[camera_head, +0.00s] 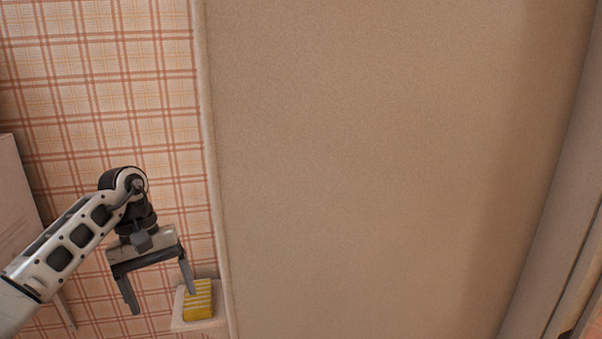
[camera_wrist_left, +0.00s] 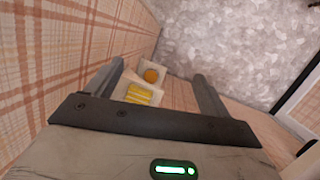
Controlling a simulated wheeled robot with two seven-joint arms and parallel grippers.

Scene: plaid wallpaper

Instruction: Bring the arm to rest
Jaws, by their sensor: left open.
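My left arm comes in from the left in the head view. Its gripper (camera_head: 161,301) is open, with its two fingers spread and pointing down. In the left wrist view the open gripper (camera_wrist_left: 158,70) has nothing between its fingers. In the head view its right finger overlaps a yellow striped block (camera_head: 198,304); I cannot tell whether they touch. The block also shows in the left wrist view (camera_wrist_left: 140,95), near the left finger. My right gripper is not in view.
The block sits on a small pale holder (camera_head: 180,322) by the plaid wall (camera_head: 90,120). A second pale holder with a round orange thing (camera_wrist_left: 151,76) lies beyond it in the wrist view. A broad plain tan panel (camera_head: 370,170) fills the middle.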

